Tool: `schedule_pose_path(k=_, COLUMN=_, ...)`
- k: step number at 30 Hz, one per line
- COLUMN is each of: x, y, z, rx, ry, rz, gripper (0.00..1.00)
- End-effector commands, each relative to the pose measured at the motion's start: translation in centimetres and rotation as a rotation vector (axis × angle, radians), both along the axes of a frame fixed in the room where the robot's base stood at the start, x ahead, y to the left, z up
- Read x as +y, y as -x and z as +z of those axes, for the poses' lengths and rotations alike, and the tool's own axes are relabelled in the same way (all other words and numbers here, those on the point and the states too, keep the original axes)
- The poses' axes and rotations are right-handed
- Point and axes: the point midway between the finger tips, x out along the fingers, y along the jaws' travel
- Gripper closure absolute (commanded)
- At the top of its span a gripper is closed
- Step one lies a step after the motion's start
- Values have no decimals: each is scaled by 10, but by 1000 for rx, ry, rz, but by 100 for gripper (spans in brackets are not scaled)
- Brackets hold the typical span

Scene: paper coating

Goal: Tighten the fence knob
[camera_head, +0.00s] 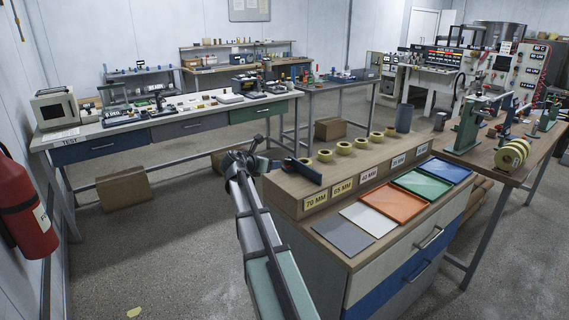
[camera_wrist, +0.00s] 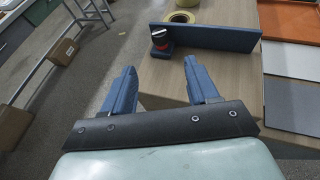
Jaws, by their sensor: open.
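The fence is a dark blue upright plate (camera_wrist: 215,39) on the wooden cabinet top. Its knob (camera_wrist: 159,37), black with a red part, stands at the plate's left end on a small blue base. In the head view the fence (camera_head: 304,171) shows at the cabinet's left end, and I cannot make out the knob there. My gripper (camera_wrist: 159,65) is open and empty, with its two blue fingers spread. In the wrist view the knob lies beyond the fingertips, between their lines and apart from them. My gripper also shows in the head view (camera_head: 268,152).
Several yellow tape rings (camera_head: 344,148) stand in a row behind the size labels. Coloured sheets, such as the orange one (camera_head: 393,202), lie on the lower ledge at the front. A grey cylinder (camera_head: 404,118) stands farther back. Open floor lies left of the cabinet.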

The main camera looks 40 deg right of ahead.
Motion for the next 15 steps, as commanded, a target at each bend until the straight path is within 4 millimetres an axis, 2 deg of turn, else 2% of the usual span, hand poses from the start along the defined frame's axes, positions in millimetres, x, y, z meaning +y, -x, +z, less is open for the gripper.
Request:
schedule_pose_path(k=3, x=-20, y=-9, z=-8, rx=0, ry=0, rz=-2, gripper=41)
schedule_pose_path(k=15, x=-77, y=-31, z=-34, rx=0, ry=-1, rz=-4, gripper=41)
